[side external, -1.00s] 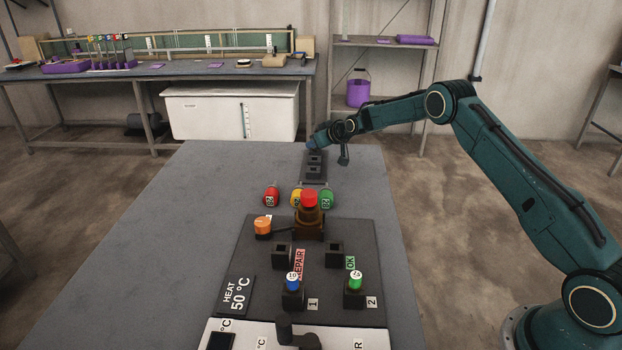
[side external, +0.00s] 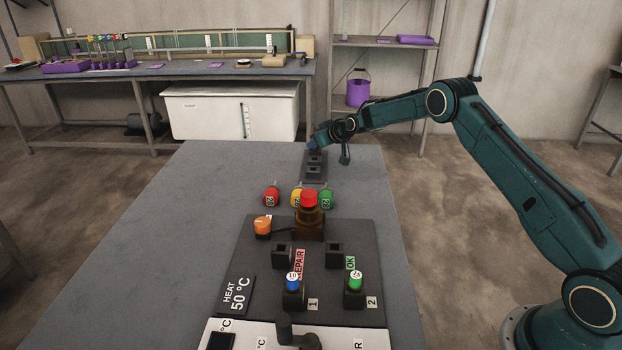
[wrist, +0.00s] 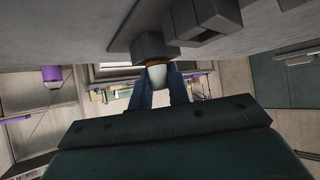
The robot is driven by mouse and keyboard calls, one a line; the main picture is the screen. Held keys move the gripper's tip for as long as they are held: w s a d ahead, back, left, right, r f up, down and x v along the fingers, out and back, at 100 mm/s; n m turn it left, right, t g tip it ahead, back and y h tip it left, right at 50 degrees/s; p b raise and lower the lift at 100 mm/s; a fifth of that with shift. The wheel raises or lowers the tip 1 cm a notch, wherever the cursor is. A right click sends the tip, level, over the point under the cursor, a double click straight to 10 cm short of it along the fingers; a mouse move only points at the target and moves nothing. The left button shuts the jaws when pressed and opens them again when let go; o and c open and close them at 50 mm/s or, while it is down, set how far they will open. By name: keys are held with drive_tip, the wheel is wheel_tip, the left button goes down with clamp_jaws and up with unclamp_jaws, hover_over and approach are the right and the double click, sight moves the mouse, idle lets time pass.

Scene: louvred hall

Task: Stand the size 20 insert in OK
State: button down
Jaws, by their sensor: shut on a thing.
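My gripper (side external: 314,142) is low over the far end of a dark rack (side external: 314,171) with square sockets. In the wrist view the blue fingers (wrist: 163,88) are shut on a pale-ended piece (wrist: 158,76). Its far end meets or overlaps a dark block of the rack; I cannot tell whether it sits inside. Its number cannot be read, and the side view hides it. The dark socket (side external: 334,253) by the green OK label (side external: 350,263) looks empty.
The socket (side external: 282,256) by the REPAIR label looks empty. A blue-topped insert (side external: 293,283) and a green-topped insert (side external: 355,281) stand in sockets 1 and 2. The table's left side is clear.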

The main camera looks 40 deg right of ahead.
drive_tip(key=shift+w+r, duration=0.1)
drive_tip(key=shift+r, duration=2.5)
drive_tip(key=shift+r, duration=0.1)
wheel_tip(320, 180, up, 12)
drive_tip(key=s+a+f+n+g+y, duration=0.3)
drive_tip(key=s+a+n+y, duration=0.6)
drive_tip(key=s+a, duration=0.7)
drive_tip(key=s+a+r+n+g+y, duration=0.15)
drive_tip(key=s+a+n+g, duration=0.35)
drive_tip(key=s, duration=0.5)
drive_tip(key=s+a+r+n+g+y, duration=0.1)
drive_tip(key=s+a+r+n+g, duration=0.2)
drive_tip(key=s+a, duration=0.5)
wheel_tip(320, 180, down, 6)
drive_tip(key=s+d+n, duration=0.1)
drive_tip(key=s, duration=0.1)
drive_tip(key=shift+d+f, duration=0.25)
